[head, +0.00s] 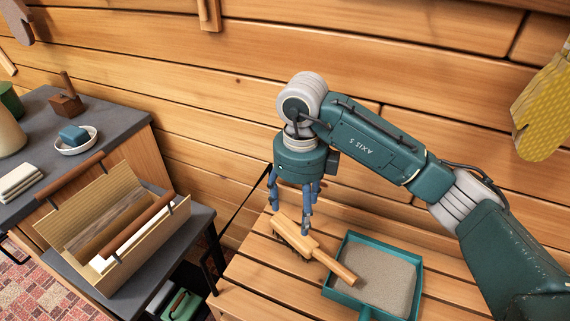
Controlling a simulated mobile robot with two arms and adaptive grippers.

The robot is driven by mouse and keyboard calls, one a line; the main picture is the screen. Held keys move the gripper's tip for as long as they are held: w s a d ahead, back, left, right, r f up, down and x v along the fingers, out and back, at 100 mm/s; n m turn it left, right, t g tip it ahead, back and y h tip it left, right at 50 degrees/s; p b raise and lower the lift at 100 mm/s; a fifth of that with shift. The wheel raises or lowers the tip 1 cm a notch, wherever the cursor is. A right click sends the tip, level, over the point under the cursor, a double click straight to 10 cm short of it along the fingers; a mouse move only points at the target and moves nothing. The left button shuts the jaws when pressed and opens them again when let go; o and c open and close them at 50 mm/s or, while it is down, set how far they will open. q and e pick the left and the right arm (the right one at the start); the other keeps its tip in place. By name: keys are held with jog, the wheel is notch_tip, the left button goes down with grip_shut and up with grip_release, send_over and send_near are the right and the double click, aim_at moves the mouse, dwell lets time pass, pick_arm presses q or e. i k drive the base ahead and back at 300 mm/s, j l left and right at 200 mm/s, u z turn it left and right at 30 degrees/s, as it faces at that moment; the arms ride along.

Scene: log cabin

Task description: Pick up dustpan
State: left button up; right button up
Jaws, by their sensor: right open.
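The dustpan (390,278) is a shallow teal square pan with a grey inside. It lies on the slatted wooden bench at lower right, with part of its handle showing at the bottom picture edge. A wooden hand brush (297,238) lies left of it, its handle end reaching over the pan's left rim. My right gripper (291,216) points down, open and empty, above the brush head and left of the dustpan. Whether its fingers touch the brush I cannot tell. My left gripper is not in view.
The slatted bench (262,285) stands against the log wall. A grey counter holds a white dish (76,141) with a blue block.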

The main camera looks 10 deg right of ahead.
aim_at(390, 286)
jog(key=k+j, duration=0.15)
jog(key=k, duration=0.35)
jog(key=k+j, duration=0.15)
jog(key=k, duration=0.35)
jog(key=k+j, duration=0.15)
jog(key=k, duration=0.3)
